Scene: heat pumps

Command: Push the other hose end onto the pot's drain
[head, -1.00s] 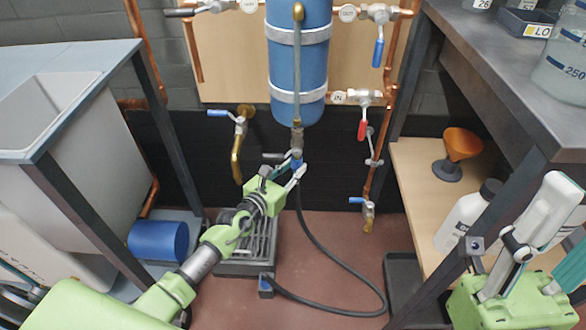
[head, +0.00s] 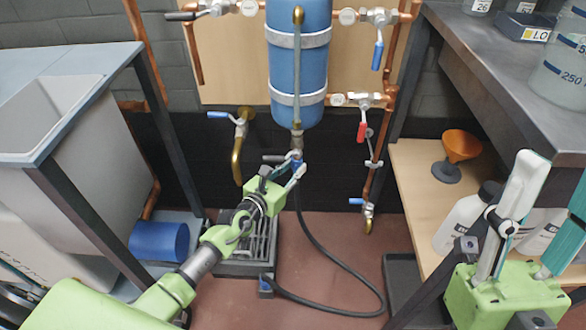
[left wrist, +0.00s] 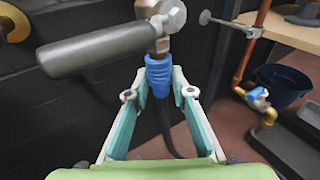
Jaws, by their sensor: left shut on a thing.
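The pot is the blue upright cylinder (head: 298,60) on the wall board, with two silver bands. Its drain (head: 297,142) is a brass outlet with a grey lever, close up in the left wrist view (left wrist: 160,45). My left gripper (head: 297,171) is shut on the blue hose end (left wrist: 158,75), directly under the drain. The blue end meets the brass fitting; how far it is pushed on I cannot tell. The black hose (head: 322,247) loops down to its other blue end (head: 266,283) by the floor grate. My right gripper (head: 548,190) is open and empty at the lower right.
The floor grate (head: 250,247) lies below my left arm. A grey sink (head: 50,115) and blue drum (head: 158,241) stand left. Copper pipes with valves (head: 363,129) run right of the pot. A bench (head: 500,90) and shelf with an orange funnel (head: 461,145) are at right.

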